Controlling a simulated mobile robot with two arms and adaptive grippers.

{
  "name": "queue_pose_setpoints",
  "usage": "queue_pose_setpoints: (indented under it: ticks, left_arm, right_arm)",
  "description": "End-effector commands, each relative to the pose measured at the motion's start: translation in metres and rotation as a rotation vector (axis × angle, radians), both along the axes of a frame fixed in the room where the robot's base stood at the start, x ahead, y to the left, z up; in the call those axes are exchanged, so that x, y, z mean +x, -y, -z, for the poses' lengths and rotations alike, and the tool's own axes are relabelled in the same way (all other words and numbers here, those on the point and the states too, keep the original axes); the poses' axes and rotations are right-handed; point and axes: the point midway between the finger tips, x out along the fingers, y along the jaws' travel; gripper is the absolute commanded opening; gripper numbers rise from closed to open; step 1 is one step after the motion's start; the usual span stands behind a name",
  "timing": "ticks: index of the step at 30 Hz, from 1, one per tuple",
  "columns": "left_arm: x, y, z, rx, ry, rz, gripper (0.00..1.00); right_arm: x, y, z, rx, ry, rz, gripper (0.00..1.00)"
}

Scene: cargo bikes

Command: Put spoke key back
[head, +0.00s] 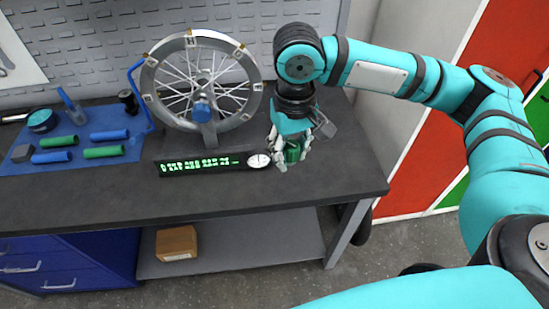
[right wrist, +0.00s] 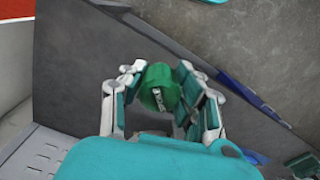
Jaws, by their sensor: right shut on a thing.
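My right gripper (head: 291,158) is over the right part of the dark bench top, just right of the display bar. It is shut on a small green rounded piece (head: 293,153), which looks like the spoke key. In the right wrist view the right gripper (right wrist: 162,88) has its fingers on both sides of the green piece (right wrist: 158,86), which shows a metal slot. Whether it touches the bench is hard to tell. My left gripper is not in view.
A spoked wheel in a stand (head: 203,80) is left of my gripper. A display bar (head: 205,163) with a round dial lies before it. A blue mat (head: 75,166) with green and blue cylinders lies at left. The bench's front right (head: 335,180) is clear.

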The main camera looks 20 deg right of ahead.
Motion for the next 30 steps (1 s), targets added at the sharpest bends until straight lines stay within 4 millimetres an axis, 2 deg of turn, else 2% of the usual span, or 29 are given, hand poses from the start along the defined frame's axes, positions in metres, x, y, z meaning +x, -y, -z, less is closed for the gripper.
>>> queue_pose_setpoints:
  ticks: [5,12,18,22,25,30]
  left_arm:
    - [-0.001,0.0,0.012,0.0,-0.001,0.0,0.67]
    - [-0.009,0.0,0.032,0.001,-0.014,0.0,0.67]
    - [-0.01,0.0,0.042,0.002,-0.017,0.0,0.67]
    - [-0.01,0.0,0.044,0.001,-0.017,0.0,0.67]
    - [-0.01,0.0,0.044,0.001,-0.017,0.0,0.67]
    - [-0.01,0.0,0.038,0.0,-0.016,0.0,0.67]
  right_arm:
    - [-0.002,0.002,0.034,0.011,-0.007,0.059,0.0]
    - [-0.007,0.014,0.103,0.02,-0.006,0.231,0.0]
    - [-0.014,0.027,0.142,0.009,-0.004,0.356,0.0]
    - [-0.016,0.033,0.154,0.002,-0.001,0.4,0.0]
    - [-0.009,0.039,0.156,0.0,0.001,0.415,0.0]
    - [0.025,0.058,0.158,-0.001,0.002,0.421,0.0]
